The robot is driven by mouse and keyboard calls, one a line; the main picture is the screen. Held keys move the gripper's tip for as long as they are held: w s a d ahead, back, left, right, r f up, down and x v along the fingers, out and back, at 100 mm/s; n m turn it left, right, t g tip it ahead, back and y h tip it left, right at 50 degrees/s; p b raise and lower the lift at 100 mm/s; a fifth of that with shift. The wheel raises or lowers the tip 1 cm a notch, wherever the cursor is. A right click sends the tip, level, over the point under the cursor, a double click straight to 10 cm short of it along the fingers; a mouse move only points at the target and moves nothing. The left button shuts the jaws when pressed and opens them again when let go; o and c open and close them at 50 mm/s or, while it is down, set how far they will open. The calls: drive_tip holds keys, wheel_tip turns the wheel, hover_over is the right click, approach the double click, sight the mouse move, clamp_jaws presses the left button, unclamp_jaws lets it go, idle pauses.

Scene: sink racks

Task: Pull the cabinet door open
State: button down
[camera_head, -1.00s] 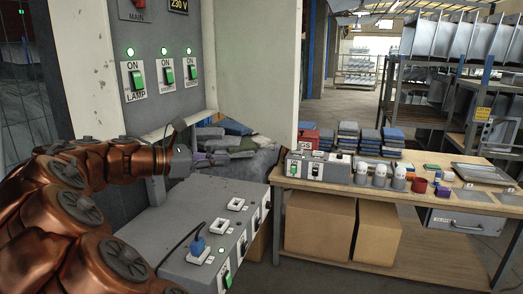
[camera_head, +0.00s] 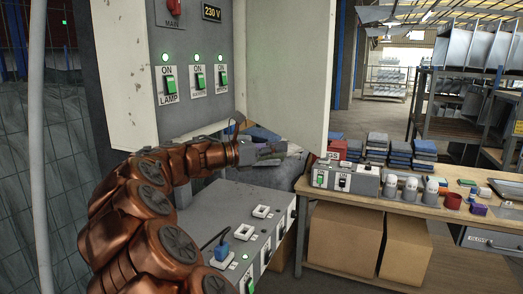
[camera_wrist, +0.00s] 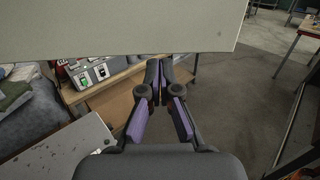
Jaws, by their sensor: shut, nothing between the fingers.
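The grey electrical cabinet (camera_head: 183,112) stands at the left, with lit green switches inside. Its pale door (camera_head: 285,70) stands wide open, swung out to the right of the switch panel. My gripper (camera_head: 283,150) is low by the door's bottom edge, with its fingers pointing right. In the wrist view the door (camera_wrist: 110,28) fills the top, and my gripper (camera_wrist: 162,88) is just below its lower edge. The fingers are shut and hold nothing. I cannot tell whether they touch the door.
A grey socket box (camera_head: 240,220) lies below my arm. A wooden workbench (camera_head: 440,222) with a switch box (camera_head: 345,178), small parts and cardboard boxes (camera_head: 343,232) stands to the right. Metal racks (camera_head: 460,100) are behind. Floor is open below the gripper in the wrist view.

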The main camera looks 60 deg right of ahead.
sight(300, 144)
drive_tip(key=shift+x, duration=2.05)
